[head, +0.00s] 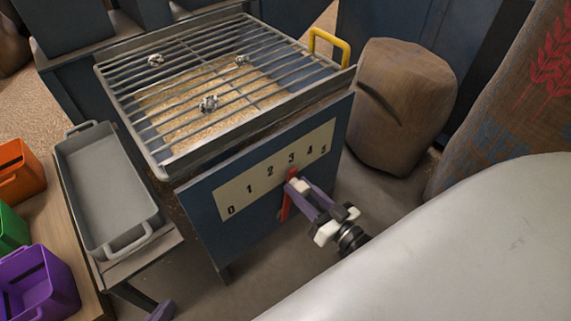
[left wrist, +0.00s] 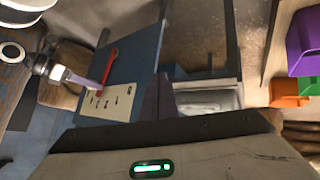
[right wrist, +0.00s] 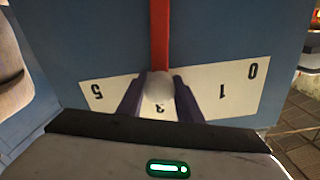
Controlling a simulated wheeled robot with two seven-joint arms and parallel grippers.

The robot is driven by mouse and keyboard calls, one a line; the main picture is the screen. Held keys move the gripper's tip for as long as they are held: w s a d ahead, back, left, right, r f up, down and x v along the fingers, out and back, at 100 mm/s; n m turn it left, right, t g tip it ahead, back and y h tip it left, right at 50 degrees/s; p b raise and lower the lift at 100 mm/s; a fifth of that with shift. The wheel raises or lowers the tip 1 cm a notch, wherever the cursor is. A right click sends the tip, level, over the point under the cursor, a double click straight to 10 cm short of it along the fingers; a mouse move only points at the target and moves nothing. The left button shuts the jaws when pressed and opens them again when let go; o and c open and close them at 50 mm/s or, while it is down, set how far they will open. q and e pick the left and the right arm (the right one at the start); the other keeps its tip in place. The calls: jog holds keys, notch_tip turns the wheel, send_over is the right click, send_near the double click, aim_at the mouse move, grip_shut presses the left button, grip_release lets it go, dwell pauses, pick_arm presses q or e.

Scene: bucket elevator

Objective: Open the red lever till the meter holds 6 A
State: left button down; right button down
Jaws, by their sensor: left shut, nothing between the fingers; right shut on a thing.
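The red lever (head: 285,207) stands on the blue front panel of the grated hopper, in front of a pale scale plate (head: 262,178) marked 0 to 5. Its upper end is near the 3. My right gripper (head: 298,187) is shut on the lever's end. In the right wrist view, its purple fingers sit on both sides of the round pale knob of the lever (right wrist: 160,40), over the 3. My left gripper (left wrist: 160,100) is shut and empty, apart from the lever; only a purple tip shows low in the head view (head: 161,311). No ampere meter shows.
The hopper's grate (head: 215,85) holds several pale lumps above grain, with a yellow handle (head: 331,45) at its corner. A grey tray (head: 105,190) stands left, beside orange, green and purple bins (head: 42,283). Sacks (head: 405,105) stand right. Floor below the panel is clear.

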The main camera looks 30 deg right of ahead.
pick_arm(q)
jog(key=shift+w, duration=0.1)
pick_arm(e)
jog(key=shift+d, duration=0.15)
pick_arm(q)
jog(key=shift+d+r, duration=0.1)
jog(key=shift+r, duration=0.05)
pick_arm(e)
jog(key=c, duration=1.3)
grip_release()
jog(key=shift+s, duration=0.25)
pick_arm(q)
jog(key=shift+s+a+f+g+y+p, duration=0.25)
jog(key=shift+a+f+p, duration=0.2)
jog(key=shift+p, duration=0.2)
jog(key=shift+s+a+f+g+y+p, duration=0.15)
jog(key=shift+a+f+y+p, duration=0.1)
jog(key=shift+a+f+p, duration=0.25)
pick_arm(e)
jog(key=shift+s+d, duration=0.15)
jog(key=shift+s, duration=1.5)
jog(key=shift+s+d, duration=0.2)
jog(key=shift+s, duration=1.4)
jog(key=shift+s+d, duration=0.15)
jog(key=shift+s, duration=1.5)
pick_arm(q)
jog(key=shift+w+d+r, duration=0.1)
jog(key=shift+d+r, duration=0.1)
